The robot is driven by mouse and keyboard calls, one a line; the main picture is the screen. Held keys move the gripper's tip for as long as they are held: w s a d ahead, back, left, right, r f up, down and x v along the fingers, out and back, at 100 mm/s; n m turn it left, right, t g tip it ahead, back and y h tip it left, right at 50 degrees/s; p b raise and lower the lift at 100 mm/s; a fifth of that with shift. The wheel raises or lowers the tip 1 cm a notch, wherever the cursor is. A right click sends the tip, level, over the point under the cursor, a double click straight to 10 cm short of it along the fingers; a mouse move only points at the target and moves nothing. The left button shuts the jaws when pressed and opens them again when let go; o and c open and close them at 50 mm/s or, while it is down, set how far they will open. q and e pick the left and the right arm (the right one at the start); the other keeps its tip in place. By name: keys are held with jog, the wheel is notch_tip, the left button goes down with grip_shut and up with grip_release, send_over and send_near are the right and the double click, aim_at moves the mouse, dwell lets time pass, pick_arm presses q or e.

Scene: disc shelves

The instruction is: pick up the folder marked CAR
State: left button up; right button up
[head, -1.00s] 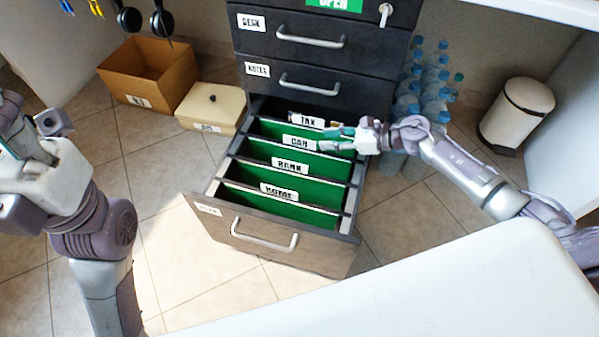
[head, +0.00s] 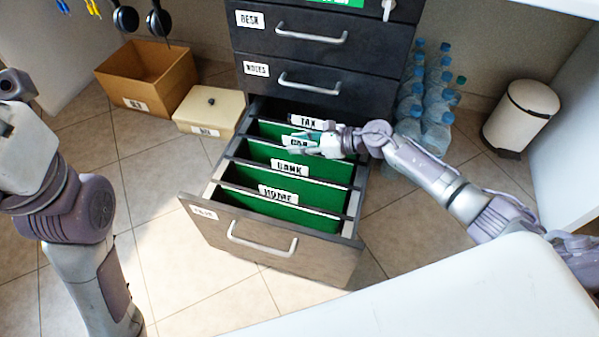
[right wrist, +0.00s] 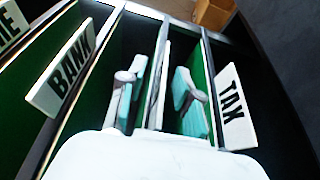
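The CAR folder (head: 262,153) stands in the open drawer (head: 270,252), between the TAX label (head: 308,121) and the BANK label (head: 289,169). My right gripper (head: 303,144) is at its top edge and partly hides its label. In the right wrist view the open fingers (right wrist: 157,98) stand apart, one on each side of the thin upright CAR folder (right wrist: 160,62), seen edge-on. The BANK (right wrist: 66,72) and TAX (right wrist: 231,105) labels lie outside the fingers. My left arm is at the left edge of the head view; its gripper is cut off.
The HOME folder's label (head: 278,194) is nearest the drawer front. Closed dark drawers (head: 300,50) rise behind. Bottles (head: 430,95) and a white bin (head: 520,118) stand right. A cardboard box (head: 150,75) and a cream box (head: 208,110) stand left.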

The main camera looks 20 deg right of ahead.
grip_shut()
jog(key=shift+r, duration=0.15)
